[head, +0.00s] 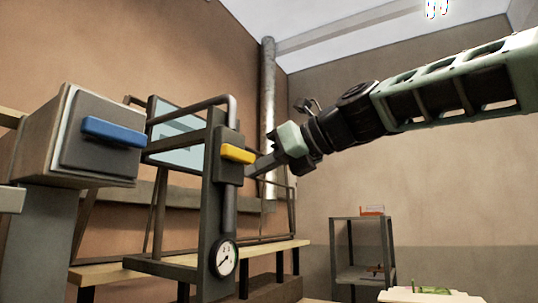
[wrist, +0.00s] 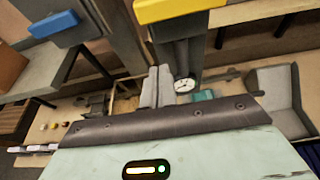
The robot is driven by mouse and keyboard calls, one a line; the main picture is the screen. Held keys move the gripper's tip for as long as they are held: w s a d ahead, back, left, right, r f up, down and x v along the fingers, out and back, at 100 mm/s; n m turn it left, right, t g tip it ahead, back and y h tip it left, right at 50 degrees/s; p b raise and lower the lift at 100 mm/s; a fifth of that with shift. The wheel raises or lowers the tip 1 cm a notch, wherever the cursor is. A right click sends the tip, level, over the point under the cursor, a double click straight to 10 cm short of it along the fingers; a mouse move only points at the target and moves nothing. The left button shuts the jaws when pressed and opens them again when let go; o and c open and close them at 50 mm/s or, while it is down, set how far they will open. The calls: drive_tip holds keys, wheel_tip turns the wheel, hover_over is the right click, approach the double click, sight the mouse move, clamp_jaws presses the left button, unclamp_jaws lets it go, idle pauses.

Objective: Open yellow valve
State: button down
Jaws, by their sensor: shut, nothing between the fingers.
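The yellow valve handle (head: 238,154) is a flat bar lying roughly level on a dark pipe, above a round white gauge (head: 224,258). In the wrist view the yellow valve handle (wrist: 178,9) is at the top, close to the camera, with the gauge (wrist: 184,85) below it. My gripper (head: 253,171) comes in from the right, its fingertips near the right end of the handle and slightly below it. In the wrist view my gripper's fingers (wrist: 157,84) lie together and hold nothing. Whether the fingertips touch the handle or pipe cannot be told.
A blue handle (head: 113,132) sits on a grey box to the left; it also shows in the wrist view (wrist: 54,24). A dark frame (head: 207,190) carries the pipe. A wooden bench (head: 275,251) stands behind. A shelf rack (head: 362,250) is at the right. Open air surrounds my arm.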

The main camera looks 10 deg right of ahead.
sight(237, 159)
drive_tip(key=shift+w+a+r+p, duration=0.35)
drive_tip(key=shift+w+a+p, duration=0.2)
drive_tip(key=shift+a+p, duration=0.15)
drive_tip(key=shift+w+a+r+p, duration=0.4)
drive_tip(key=shift+w+a+p, duration=0.1)
drive_tip(key=shift+a+p, duration=0.2)
drive_tip(key=shift+w+a+r+p, duration=0.35)
drive_tip(key=shift+w+a+p, duration=0.25)
drive_tip(key=shift+a, duration=0.1)
